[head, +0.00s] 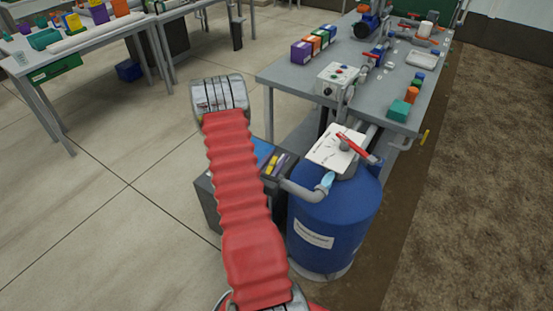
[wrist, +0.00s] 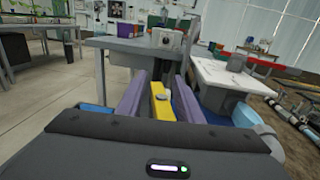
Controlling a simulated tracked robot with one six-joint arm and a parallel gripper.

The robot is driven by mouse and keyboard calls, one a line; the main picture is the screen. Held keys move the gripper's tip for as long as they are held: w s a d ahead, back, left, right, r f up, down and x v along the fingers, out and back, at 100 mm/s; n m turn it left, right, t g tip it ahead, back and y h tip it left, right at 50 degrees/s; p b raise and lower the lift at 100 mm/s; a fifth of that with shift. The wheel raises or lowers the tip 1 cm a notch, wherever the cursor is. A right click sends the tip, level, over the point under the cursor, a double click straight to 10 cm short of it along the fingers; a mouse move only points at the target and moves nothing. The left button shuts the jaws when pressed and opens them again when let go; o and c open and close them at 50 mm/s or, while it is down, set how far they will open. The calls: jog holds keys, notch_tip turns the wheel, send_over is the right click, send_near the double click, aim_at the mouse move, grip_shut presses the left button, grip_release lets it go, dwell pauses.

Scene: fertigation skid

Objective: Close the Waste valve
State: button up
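I cannot read which valve is the Waste valve. A red lever (head: 358,147) lies across a white plate (head: 333,140) on top of a blue tank (head: 335,225); the plate's small print is unreadable. The red lever (wrist: 262,63) and white plate (wrist: 225,74) also show at the right in the wrist view. Nothing is clearly held. In the head view my gripper (head: 275,163) is left of the tank, apart from the lever.
A grey pipe (head: 300,190) leaves the tank's left side near my gripper. A grey table (head: 290,75) behind holds a control box (head: 340,80), coloured boxes (head: 313,42) and red-handled fittings.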

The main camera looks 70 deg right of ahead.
jog(key=shift+c, duration=0.4)
grip_shut()
jog(key=shift+s+m+g, duration=0.3)
jog(key=shift+m+g, duration=0.5)
jog(key=shift+g, duration=0.4)
jog(key=shift+o, duration=0.4)
grip_release()
